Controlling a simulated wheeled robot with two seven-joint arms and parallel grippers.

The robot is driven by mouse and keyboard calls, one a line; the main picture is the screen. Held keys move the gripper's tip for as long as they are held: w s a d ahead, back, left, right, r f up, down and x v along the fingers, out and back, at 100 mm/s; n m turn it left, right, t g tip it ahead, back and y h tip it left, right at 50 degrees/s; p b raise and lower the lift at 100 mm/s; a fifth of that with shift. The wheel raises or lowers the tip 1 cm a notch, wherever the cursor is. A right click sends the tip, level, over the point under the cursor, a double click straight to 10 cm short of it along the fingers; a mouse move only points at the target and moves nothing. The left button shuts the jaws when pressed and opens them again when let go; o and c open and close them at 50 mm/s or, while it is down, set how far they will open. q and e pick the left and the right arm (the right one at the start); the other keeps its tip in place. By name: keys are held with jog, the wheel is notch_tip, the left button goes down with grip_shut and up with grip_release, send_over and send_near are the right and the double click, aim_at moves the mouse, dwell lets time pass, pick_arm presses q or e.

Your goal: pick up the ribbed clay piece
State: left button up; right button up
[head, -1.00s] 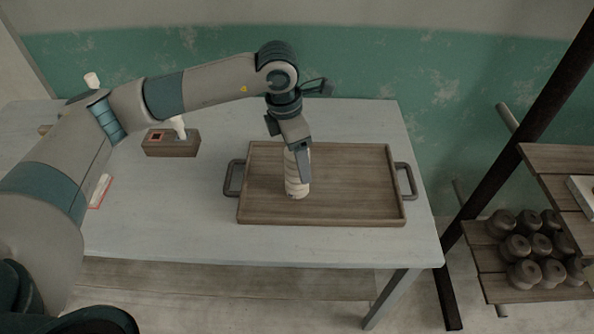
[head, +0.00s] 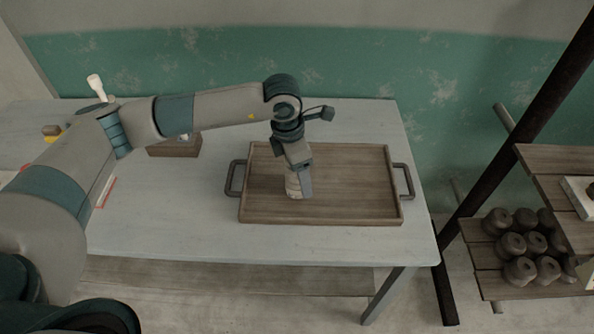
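The ribbed clay piece (head: 292,187) is a pale, upright, rounded stack of ridges. It stands on the wooden tray (head: 350,200), left of the tray's middle. My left gripper (head: 298,187) points down over it, with one finger along the piece's right side. The other finger and the top of the piece are hidden by the gripper, so I cannot tell whether the fingers press on it. My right gripper is not in view.
The tray has a raised rim and dark handles at both ends. A small wooden box (head: 175,150) stands behind my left arm. To the right, a shelf (head: 478,262) holds several dark round pieces. The table (head: 200,235) is clear in front of the tray.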

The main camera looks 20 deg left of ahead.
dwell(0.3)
pick_arm(q)
jog(key=c, duration=1.5)
jog(key=shift+c, duration=0.4)
jog(key=shift+r, duration=0.25)
